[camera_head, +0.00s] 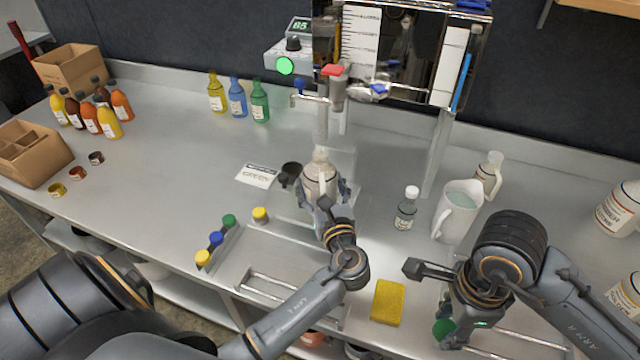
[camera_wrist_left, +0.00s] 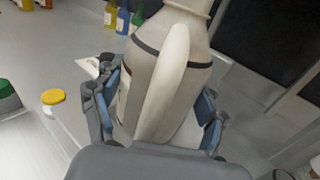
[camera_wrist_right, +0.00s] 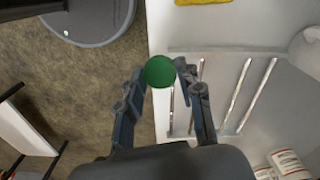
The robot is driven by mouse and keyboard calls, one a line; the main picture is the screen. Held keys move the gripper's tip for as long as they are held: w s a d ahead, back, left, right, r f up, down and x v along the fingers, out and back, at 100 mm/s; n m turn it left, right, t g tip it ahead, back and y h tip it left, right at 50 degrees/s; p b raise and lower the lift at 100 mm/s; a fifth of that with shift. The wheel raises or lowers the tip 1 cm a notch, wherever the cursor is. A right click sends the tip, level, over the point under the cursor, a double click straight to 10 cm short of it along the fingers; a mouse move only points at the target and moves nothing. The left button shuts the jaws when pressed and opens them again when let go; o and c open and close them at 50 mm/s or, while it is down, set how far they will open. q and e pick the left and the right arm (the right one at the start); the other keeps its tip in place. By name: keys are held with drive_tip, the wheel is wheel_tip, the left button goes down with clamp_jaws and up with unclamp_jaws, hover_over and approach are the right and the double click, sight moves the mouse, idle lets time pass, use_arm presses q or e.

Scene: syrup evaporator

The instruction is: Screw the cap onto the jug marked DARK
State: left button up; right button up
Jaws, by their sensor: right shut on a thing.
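A pale jug (camera_head: 318,178) stands upright under the spout of the filling stand, and its handle faces me in the left wrist view (camera_wrist_left: 165,85). No cap shows on it, and its label is mostly hidden. My left gripper (camera_head: 328,203) has its fingers on both sides of the jug's body, spread wide; firm contact is not clear. My right gripper (camera_wrist_right: 160,85) is shut on a green cap (camera_wrist_right: 160,72) at the fingertips. The cap also shows in the head view (camera_head: 445,328), low by the table's front edge. I cannot read DARK on any jug.
A rack holds green (camera_head: 229,220), blue and yellow caps; a loose yellow cap (camera_head: 261,214) lies nearby. A yellow sponge (camera_head: 388,301), a small bottle (camera_head: 405,210) and a white pitcher (camera_head: 456,212) stand between the arms and the right side. A printed card (camera_head: 257,174) lies left of the jug.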

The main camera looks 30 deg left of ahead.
sight(321, 170)
use_arm(q)
drive_tip(key=shift+r, duration=0.15)
drive_tip(key=c, duration=0.9)
drive_tip(key=shift+o, duration=0.2)
use_arm(e)
drive_tip(key=shift+r, duration=0.1)
